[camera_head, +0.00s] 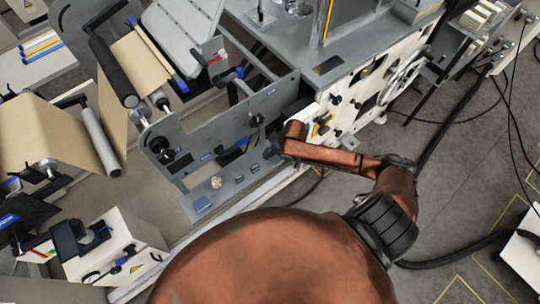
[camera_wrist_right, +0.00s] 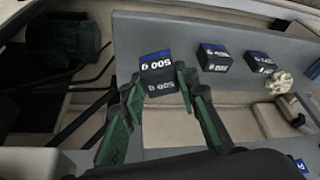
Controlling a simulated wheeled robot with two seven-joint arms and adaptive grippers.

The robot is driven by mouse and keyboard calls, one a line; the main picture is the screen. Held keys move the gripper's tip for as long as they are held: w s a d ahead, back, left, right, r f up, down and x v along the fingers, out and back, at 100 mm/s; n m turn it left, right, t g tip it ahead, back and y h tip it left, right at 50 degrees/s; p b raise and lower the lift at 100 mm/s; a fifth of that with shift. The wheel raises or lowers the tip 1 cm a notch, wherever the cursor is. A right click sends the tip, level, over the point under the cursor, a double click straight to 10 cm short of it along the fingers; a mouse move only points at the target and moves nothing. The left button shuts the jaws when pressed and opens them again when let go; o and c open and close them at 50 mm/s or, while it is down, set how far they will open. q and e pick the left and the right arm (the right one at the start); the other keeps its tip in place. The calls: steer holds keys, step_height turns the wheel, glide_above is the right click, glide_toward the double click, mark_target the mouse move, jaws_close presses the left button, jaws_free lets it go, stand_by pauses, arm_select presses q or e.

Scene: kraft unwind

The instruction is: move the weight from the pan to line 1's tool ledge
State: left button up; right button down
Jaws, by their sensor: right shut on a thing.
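Two similar weights stand in a row on the ledge, a nearer one (camera_wrist_right: 214,60) and a farther one (camera_wrist_right: 259,62). I cannot make out the pan. My left gripper is not in view.
A pale knobbed piece (camera_head: 216,183) and a blue pad (camera_head: 203,204) sit on the ledge's left part. The grey side plate (camera_head: 240,125) rises behind the ledge. A white box (camera_head: 110,245) stands lower left.

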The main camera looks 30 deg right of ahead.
step_height(320, 180, down, 3)
steer(key=shift+b, duration=0.3)
steer(key=shift+r, duration=0.1)
steer(key=c, duration=1.5)
jaws_free()
steer(key=shift+f, duration=0.2)
steer(key=shift+r, duration=0.2)
steer(key=p+v, duration=0.2)
steer(key=v, duration=0.5)
steer(key=shift+s+r, duration=0.15)
steer(key=shift+r, duration=0.05)
